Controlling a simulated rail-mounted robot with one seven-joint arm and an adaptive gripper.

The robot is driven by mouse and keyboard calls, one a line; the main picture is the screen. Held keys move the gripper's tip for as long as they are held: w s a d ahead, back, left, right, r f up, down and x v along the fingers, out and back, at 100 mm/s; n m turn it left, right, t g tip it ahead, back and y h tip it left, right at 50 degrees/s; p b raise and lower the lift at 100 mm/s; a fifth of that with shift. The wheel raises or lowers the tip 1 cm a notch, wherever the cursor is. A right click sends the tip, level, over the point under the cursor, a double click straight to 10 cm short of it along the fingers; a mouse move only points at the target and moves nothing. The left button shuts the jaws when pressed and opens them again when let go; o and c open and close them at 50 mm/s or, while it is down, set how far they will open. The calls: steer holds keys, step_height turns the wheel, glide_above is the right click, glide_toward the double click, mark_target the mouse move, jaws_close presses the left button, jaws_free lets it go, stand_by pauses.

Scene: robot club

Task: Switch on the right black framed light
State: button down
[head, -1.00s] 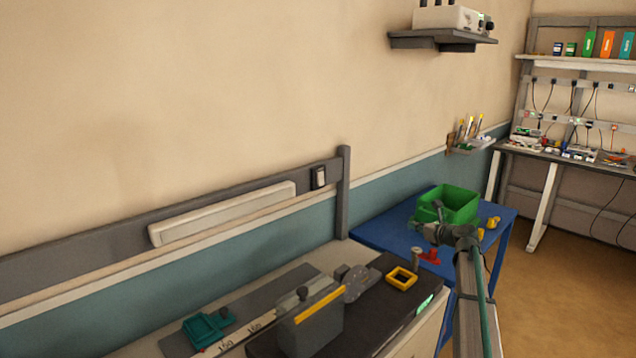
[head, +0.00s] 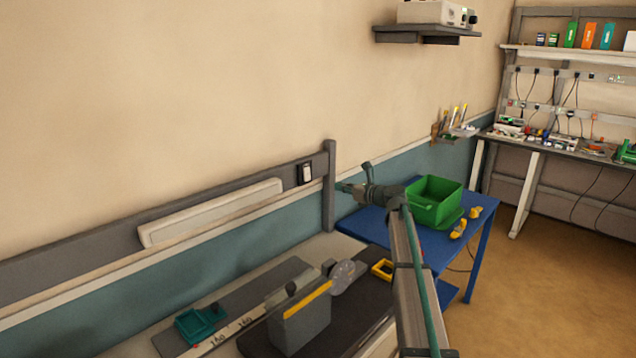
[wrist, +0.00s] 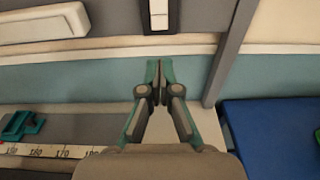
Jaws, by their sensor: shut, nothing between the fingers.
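The black framed switch (head: 305,173) with a white rocker is mounted on the grey rail, just left of the grey post. In the wrist view the switch (wrist: 160,17) is at the top centre, its upper part cut off by the picture edge. My gripper (head: 343,187) is right of the switch in the head view, in front of the wall and apart from it. In the wrist view my gripper (wrist: 159,68) is shut and empty, with its fingertips below the switch in the picture. A long white light bar (head: 212,212) is on the same rail to the left.
The grey post (head: 329,188) stands just right of the switch. Below are a workbench with a grey and yellow tool (head: 300,318) and a teal part (head: 200,323). A green bin (head: 435,202) sits on the blue table (head: 365,226). The wall above the rail is clear.

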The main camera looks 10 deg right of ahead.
mark_target(308, 179)
steer(key=p+x, duration=0.5)
steer(key=x, duration=0.8)
steer(key=shift+w+a, duration=0.15)
steer(key=shift+w, duration=0.2)
steer(key=shift+a, duration=0.1)
